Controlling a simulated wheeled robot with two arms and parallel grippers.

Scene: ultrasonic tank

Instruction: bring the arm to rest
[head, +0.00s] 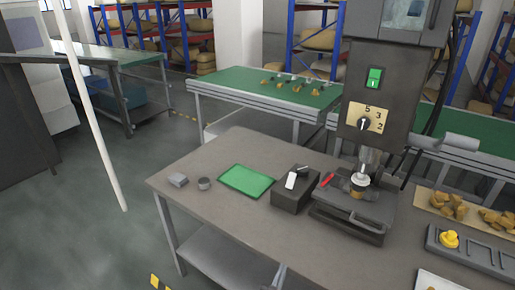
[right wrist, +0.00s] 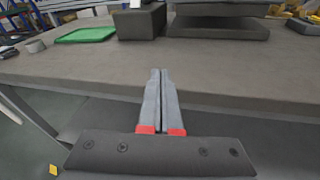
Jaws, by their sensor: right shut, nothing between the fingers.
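My right gripper (right wrist: 160,72) shows in the right wrist view, its two grey fingers together with nothing between them. It points toward the front edge of the grey-brown table (right wrist: 230,82) and looks apart from everything on it. In the head view, at most a small tip of it shows at the bottom edge. My left gripper is in neither view. On the table in the head view stands a grey machine (head: 383,92) with a green switch (head: 374,79) and a numbered dial (head: 364,122).
A green tray (head: 245,180), a dark block (head: 294,193), a small grey box (head: 178,180) and a round grey piece (head: 204,184) are on the table. A grey panel (head: 475,252) with a yellow knob (head: 449,239) is at right. The table's front middle is clear.

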